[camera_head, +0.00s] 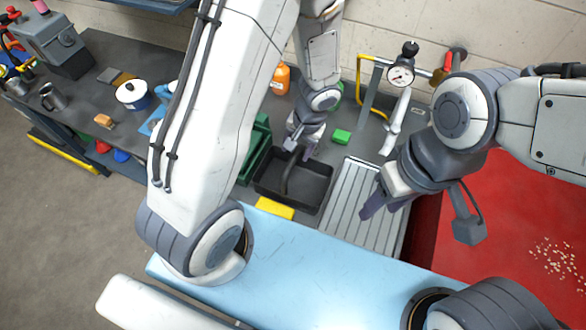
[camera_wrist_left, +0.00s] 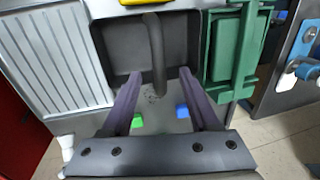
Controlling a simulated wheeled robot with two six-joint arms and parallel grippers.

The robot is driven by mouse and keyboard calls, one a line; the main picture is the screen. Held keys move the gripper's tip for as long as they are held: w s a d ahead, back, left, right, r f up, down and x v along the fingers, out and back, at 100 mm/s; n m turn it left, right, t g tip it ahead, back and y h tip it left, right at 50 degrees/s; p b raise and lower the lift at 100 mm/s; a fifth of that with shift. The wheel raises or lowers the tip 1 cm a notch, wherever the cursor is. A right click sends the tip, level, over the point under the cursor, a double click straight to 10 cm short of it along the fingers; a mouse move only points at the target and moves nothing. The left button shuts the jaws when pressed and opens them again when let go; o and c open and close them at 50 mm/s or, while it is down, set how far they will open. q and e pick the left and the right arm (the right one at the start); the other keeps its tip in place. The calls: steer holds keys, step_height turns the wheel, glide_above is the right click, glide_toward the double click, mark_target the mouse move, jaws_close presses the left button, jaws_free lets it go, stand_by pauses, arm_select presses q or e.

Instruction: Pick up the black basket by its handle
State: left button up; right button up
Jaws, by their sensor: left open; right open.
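The black basket (camera_head: 315,190) stands on the workbench in the head view, with a dark handle (camera_head: 288,176) arching over it. In the left wrist view the basket (camera_wrist_left: 118,48) is at the top, and its handle (camera_wrist_left: 155,60) runs down between the fingers. My left gripper (camera_head: 299,146) is open over the basket's far side; its two fingers (camera_wrist_left: 158,90) lie on either side of the handle's line. I cannot tell whether the handle is within their depth. My right gripper (camera_head: 372,203) is open and empty, right of the basket above the grooved metal tray.
The grooved tray (camera_head: 350,200) lies right of the basket, a green crate (camera_head: 256,150) left of it, and a yellow block (camera_head: 275,208) at its near edge. A gauge (camera_head: 401,76) on a stand is at the back right.

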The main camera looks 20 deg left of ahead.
mark_target(293, 159)
arm_select(q)
steer(key=f, duration=0.2)
steer(key=f+b, duration=0.1)
steer(key=f, duration=0.1)
steer(key=shift+a, duration=0.4)
steer(key=f, duration=0.3)
steer(key=a+f+b, duration=0.1)
steer(key=f, duration=0.1)
steer(key=shift+w+f, duration=0.25)
steer(key=shift+w, duration=0.15)
jaws_close()
